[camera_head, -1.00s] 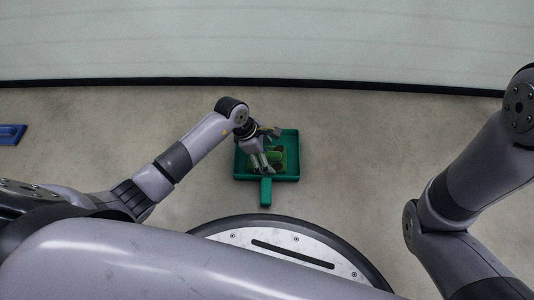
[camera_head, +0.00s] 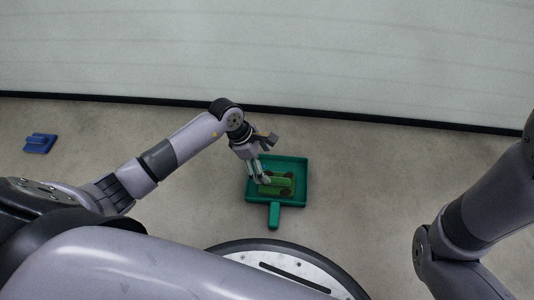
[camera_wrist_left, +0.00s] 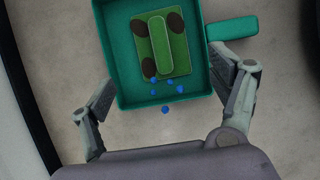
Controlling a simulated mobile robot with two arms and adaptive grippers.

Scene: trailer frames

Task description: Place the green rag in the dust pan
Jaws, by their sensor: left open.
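The green dust pan (camera_head: 300,200) lies on the floor in front of my base, its handle toward me. The green rag (camera_head: 284,183), with dark brown patches, lies inside the pan. In the left wrist view the rag (camera_wrist_left: 180,58) rests flat within the pan (camera_wrist_left: 127,55), with a raised lighter green strip along it. My left gripper (camera_head: 260,180) is above the left part of the pan. In the left wrist view my left gripper (camera_wrist_left: 165,95) has its fingers wide apart with nothing between them, clear of the rag. My right gripper is not in view.
A blue object (camera_head: 40,143) lies on the floor at the far left. Several small blue bits (camera_wrist_left: 165,109) show at the pan's near edge in the left wrist view. A pale wall (camera_head: 300,50) stands behind. The floor right of the pan is clear.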

